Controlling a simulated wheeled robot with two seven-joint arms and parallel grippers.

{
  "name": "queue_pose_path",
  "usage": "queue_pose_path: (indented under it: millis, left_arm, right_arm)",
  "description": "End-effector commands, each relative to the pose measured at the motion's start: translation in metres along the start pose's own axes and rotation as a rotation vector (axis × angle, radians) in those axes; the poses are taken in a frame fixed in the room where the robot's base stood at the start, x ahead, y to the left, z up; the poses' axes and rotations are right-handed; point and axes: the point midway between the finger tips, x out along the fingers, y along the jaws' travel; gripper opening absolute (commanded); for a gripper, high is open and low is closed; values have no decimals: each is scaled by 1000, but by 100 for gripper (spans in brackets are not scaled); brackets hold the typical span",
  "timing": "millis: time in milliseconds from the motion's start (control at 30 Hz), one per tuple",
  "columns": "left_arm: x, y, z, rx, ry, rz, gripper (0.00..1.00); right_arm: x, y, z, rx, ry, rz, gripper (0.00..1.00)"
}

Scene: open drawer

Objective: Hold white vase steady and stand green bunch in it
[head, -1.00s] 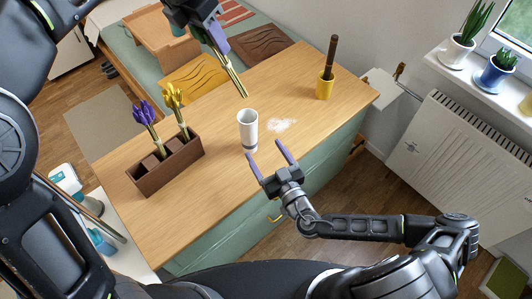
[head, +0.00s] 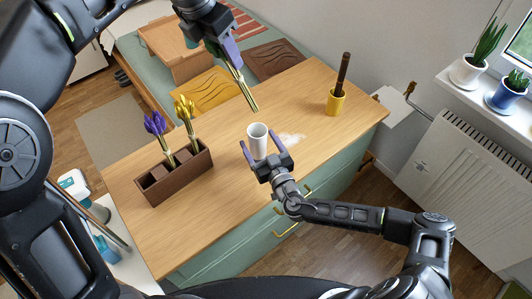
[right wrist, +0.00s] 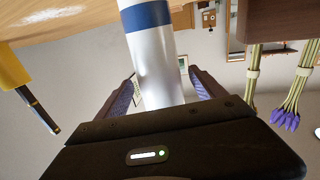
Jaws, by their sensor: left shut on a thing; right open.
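The white vase (head: 257,142) stands upright on the wooden top. In the right wrist view the vase (right wrist: 155,60) shows a blue band. My right gripper (head: 256,143) is open, with one finger on each side of the vase; I cannot tell whether they touch it. My left gripper (head: 230,52) is shut on the green bunch (head: 245,90) and holds it above and behind the vase. The bunch's pale stems slant down to the right, their ends close above the vase's far side. The gripper hides most of its green upper part.
A brown divided box (head: 178,178) holds purple flowers (head: 156,128) and yellow flowers (head: 186,112) to the left. A yellow cup (head: 335,103) with a dark stick stands at the back right. A white patch (head: 292,139) lies right of the vase. The front left top is clear.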

Motion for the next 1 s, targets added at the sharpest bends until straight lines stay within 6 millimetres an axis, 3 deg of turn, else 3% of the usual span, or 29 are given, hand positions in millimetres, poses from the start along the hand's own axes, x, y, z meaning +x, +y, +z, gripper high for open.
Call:
queue_pose_path:
  millis: [167,467,1000]
  left_arm:
    - [0,0,0,0,0,0,0]
    - [0,0,0,0,0,0,0]
    - [0,0,0,0,0,0,0]
  right_arm:
    - [13,0,0,0,0,1,79]
    - [14,0,0,0,0,1,79]
    - [14,0,0,0,0,0,34]
